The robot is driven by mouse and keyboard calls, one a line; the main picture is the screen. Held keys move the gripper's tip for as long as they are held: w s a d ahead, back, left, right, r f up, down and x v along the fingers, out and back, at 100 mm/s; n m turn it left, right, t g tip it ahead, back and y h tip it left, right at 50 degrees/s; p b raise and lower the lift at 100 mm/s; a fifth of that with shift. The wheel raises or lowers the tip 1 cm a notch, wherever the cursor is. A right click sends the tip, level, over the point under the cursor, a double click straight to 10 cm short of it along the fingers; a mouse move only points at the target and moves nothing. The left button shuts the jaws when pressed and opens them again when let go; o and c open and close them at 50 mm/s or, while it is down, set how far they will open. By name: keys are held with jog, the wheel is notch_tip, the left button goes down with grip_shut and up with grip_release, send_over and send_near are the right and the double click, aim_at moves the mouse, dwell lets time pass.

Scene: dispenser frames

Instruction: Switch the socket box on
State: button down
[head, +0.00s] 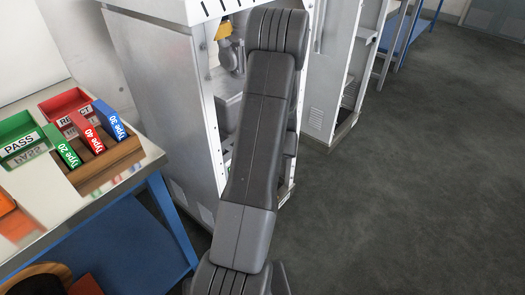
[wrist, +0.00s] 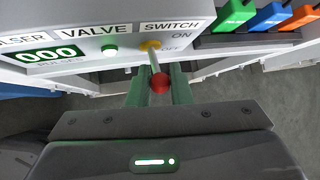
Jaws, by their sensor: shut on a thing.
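In the wrist view the socket box (wrist: 77,48) is a pale grey panel with labels ending in "LSER", then "VALVE" and "SWITCH". Its switch (wrist: 153,58) is a metal lever on a yellow base with a red ball at its end. The lever points down in the picture, towards my gripper; "ON" is printed to its right, above a partly hidden "OFF". My gripper (wrist: 160,87) has its green fingers shut on the lever's red ball end. In the head view my arm covers the working area, and neither my gripper nor the switch can be made out.
The panel carries a green "000" display (wrist: 50,54) and a lit green button (wrist: 110,51). Green, blue and orange blocks (wrist: 275,17) stand at the right. In the head view a table with a wooden rack (head: 110,157) stands left; grey floor (head: 410,170) is clear right.

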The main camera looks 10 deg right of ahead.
dwell(0.4)
jog(key=c, duration=1.4)
grip_release()
jog(key=shift+o, duration=0.2)
jog(key=shift+r, duration=0.1)
jog(key=p+v, duration=0.2)
jog(key=v, duration=1.1)
jog(key=shift+s+r, duration=0.15)
jog(key=shift+r, duration=0.15)
jog(key=b+x, duration=0.2)
jog(key=x, duration=1.2)
jog(key=shift+s+d+f, duration=0.1)
jog(key=shift+s, duration=0.05)
